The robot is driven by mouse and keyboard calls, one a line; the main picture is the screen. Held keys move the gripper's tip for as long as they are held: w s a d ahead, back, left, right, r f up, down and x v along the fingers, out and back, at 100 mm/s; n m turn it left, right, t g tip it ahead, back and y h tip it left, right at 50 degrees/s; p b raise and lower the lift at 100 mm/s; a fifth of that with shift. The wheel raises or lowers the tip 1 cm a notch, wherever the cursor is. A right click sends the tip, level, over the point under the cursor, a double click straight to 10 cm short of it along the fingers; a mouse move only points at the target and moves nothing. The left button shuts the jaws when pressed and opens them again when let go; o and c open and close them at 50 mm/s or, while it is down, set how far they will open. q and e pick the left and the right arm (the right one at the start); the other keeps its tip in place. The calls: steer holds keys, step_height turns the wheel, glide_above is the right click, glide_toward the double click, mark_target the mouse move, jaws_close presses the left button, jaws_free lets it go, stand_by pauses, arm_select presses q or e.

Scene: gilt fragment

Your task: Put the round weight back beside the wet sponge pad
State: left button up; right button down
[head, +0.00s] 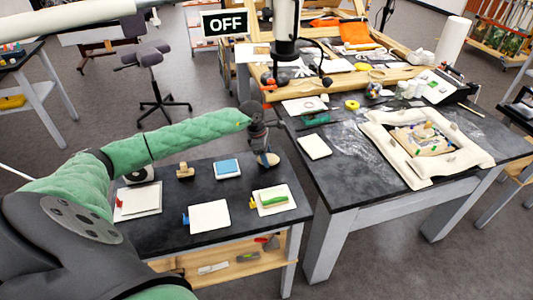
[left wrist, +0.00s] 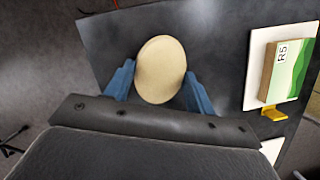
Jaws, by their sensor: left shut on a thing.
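The round weight (left wrist: 160,68) shows in the left wrist view as a pale beige disc between two blue fingers. My left gripper (left wrist: 158,88) is shut on it. In the head view my left gripper (head: 262,143) is at the far right corner of the dark side table, with the weight (head: 268,160) under it. I cannot tell whether the weight touches the table top. A blue pad on a white tray (head: 228,168), which looks like the sponge pad, lies just left of the weight. My right gripper is not in view.
A green-topped block on a white tile (head: 272,198) lies nearer on the dark table (head: 170,233); it also shows in the left wrist view (left wrist: 285,70). White sheets (head: 209,215) and a wooden-handled tool (head: 185,171) lie there too. A larger workbench with a framed piece (head: 428,145) stands right.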

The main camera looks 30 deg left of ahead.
arm_select(q)
steer(key=shift+f, duration=0.15)
steer(key=shift+f, duration=0.1)
steer(key=o, duration=1.3)
